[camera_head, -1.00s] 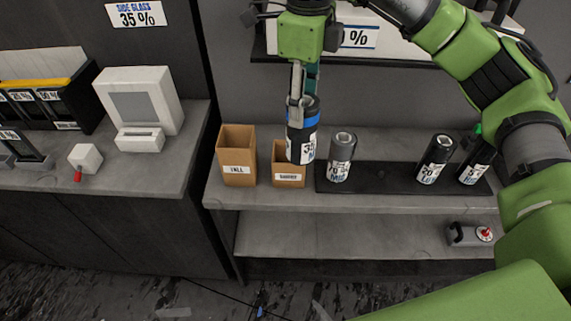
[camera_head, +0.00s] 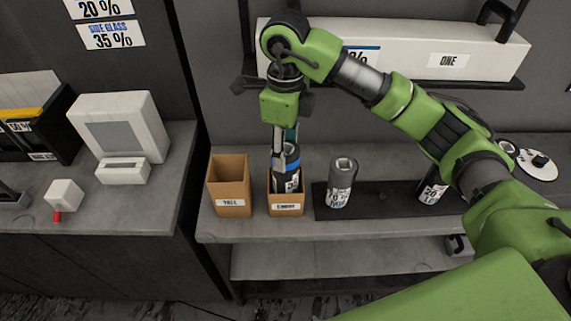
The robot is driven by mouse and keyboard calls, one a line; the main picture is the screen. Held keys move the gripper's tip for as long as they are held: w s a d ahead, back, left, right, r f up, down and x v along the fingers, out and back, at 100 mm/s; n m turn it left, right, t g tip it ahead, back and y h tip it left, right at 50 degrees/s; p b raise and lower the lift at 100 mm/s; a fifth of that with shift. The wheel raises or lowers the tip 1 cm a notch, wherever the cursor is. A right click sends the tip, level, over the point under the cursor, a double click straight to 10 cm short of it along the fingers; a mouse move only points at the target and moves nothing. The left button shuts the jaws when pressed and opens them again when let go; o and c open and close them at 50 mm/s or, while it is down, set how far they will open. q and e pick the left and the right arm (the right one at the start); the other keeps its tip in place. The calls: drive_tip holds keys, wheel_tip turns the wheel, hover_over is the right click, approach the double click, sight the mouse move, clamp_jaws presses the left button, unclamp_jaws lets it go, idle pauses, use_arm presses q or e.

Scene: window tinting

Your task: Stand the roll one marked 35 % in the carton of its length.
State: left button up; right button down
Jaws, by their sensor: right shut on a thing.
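The roll (camera_head: 288,182) is dark with a blue band and a white label; its lower part is hidden inside the short brown carton (camera_head: 286,209), whose label is small and seems to read "SHORT". My right gripper (camera_head: 281,155) is shut on the roll's upper end, pointing down over the carton. The roll looks about upright. The taller carton (camera_head: 230,190), labelled "TALL", stands open just left and looks empty. My left gripper is not in view.
Another roll (camera_head: 341,183) stands on a dark mat (camera_head: 380,199) right of the short carton, and one marked 20 (camera_head: 431,191) stands further right. A white box marked "ONE" (camera_head: 447,60) lies on the shelf above. A white device (camera_head: 118,125) sits on the left counter.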

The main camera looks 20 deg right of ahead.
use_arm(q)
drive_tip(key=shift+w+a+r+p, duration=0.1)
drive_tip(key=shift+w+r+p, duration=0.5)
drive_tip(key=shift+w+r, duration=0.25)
use_arm(e)
wheel_tip(320, 180, down, 6)
drive_tip(key=c, duration=1.2)
unclamp_jaws()
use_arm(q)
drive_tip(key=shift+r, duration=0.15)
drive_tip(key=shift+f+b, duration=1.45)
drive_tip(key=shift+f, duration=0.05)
use_arm(e)
wheel_tip(320, 180, up, 12)
